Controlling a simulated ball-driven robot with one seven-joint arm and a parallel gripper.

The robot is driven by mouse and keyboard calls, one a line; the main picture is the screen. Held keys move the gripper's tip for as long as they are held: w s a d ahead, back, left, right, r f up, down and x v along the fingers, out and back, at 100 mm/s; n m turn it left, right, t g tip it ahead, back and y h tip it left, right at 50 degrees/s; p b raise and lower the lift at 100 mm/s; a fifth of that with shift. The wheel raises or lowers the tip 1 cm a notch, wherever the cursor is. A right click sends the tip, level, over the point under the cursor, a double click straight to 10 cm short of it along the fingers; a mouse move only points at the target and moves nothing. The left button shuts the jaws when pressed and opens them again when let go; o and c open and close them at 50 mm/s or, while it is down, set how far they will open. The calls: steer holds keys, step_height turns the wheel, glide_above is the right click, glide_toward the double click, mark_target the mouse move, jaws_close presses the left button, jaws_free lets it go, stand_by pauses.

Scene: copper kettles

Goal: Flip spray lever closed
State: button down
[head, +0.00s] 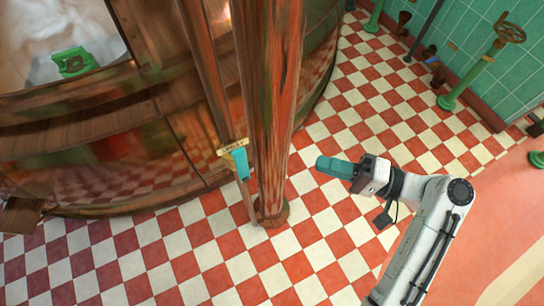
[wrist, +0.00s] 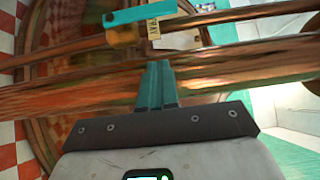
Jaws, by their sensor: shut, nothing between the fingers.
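The teal spray lever (head: 240,163) sits on a thin copper pipe (head: 205,80) beside the big kettle, just left of a thick copper column (head: 268,100). In the head view it points down, nearly along the pipe. A small cream plate (head: 232,147) with lettering is at its upper end. The wrist view shows the lever (wrist: 139,14) at the top edge, beyond the fingers, over a brass fitting (wrist: 125,36). My gripper (head: 322,164), with teal fingers, is shut and empty, right of the column and apart from the lever. Its fingertips also show in the wrist view (wrist: 160,66).
The thick column stands between my gripper and the lever in the head view. The large copper kettle (head: 110,150) fills the left. Checkered floor (head: 340,235) is open around my gripper. Green valve posts (head: 470,80) stand by the tiled wall at upper right.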

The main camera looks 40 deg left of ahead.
steer(key=shift+a, duration=0.15)
steer(key=p, duration=0.2)
glide_toward(242, 167)
steer(key=w+a+r, duration=0.2)
steer(key=w+a, duration=0.1)
steer(key=a, duration=0.1)
steer(key=s+a+p, duration=0.1)
steer(key=s+a, duration=0.1)
steer(key=s, duration=0.1)
steer(key=shift+s+p, duration=0.2)
steer(key=shift+p, duration=0.15)
steer(key=shift+s+r+n, duration=0.2)
steer(key=shift+s+n, duration=0.05)
steer(key=shift+n, duration=0.05)
